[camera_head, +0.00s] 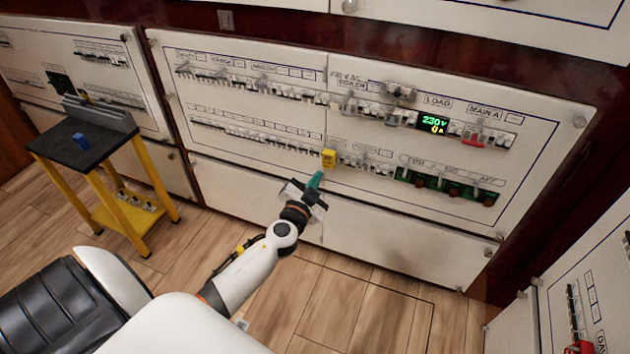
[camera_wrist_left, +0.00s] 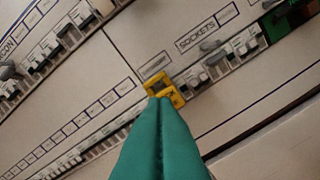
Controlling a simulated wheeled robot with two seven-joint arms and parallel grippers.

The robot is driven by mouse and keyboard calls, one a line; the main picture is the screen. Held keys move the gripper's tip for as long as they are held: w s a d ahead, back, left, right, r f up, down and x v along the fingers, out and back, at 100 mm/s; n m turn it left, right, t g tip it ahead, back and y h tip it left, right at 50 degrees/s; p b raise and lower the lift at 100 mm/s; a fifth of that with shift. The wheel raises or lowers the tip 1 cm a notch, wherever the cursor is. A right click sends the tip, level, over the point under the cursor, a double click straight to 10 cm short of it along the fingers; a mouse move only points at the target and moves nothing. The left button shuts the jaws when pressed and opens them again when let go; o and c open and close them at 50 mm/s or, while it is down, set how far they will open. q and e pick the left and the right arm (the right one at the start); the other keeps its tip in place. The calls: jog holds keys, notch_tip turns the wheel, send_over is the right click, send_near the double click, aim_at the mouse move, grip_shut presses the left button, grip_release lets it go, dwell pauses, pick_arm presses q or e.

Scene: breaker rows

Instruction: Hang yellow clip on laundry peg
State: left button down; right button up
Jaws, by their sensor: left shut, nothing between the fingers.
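The yellow clip (camera_head: 328,159) is at the lower breaker row of the white panel (camera_head: 265,165), near the seam between its left and right halves. In the left wrist view the yellow clip (camera_wrist_left: 161,87) shows as a small frame-like piece at the row, partly hidden by my fingertips. My left gripper (camera_head: 319,174) has teal fingers, shut together with nothing between them, just below the clip. In the left wrist view the shut fingertips (camera_wrist_left: 159,99) overlap the clip's lower edge; I cannot tell whether they touch it. The laundry label is not readable. My right gripper is not in view.
A yellow-legged stool with a dark top (camera_head: 62,151) stands at the left, with a blue piece (camera_head: 80,141) on it. A lit display (camera_head: 433,122) and a red switch (camera_head: 473,140) are on the panel's right half. The wooden floor (camera_head: 370,310) in front is clear.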

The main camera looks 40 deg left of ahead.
aim_at(328, 158)
pick_arm(q)
jog(key=x, duration=0.5)
jog(key=shift+w, duration=0.1)
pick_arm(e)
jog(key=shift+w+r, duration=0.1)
pick_arm(q)
jog(key=shift+w, duration=0.1)
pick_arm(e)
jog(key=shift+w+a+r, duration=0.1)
pick_arm(q)
jog(key=shift+w, duration=0.15)
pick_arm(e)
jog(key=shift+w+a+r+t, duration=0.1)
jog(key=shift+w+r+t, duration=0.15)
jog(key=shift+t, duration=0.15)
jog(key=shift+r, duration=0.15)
pick_arm(q)
jog(key=shift+w+r+b, duration=0.1)
jog(key=shift+r+b, duration=0.05)
jog(key=shift+b, duration=0.15)
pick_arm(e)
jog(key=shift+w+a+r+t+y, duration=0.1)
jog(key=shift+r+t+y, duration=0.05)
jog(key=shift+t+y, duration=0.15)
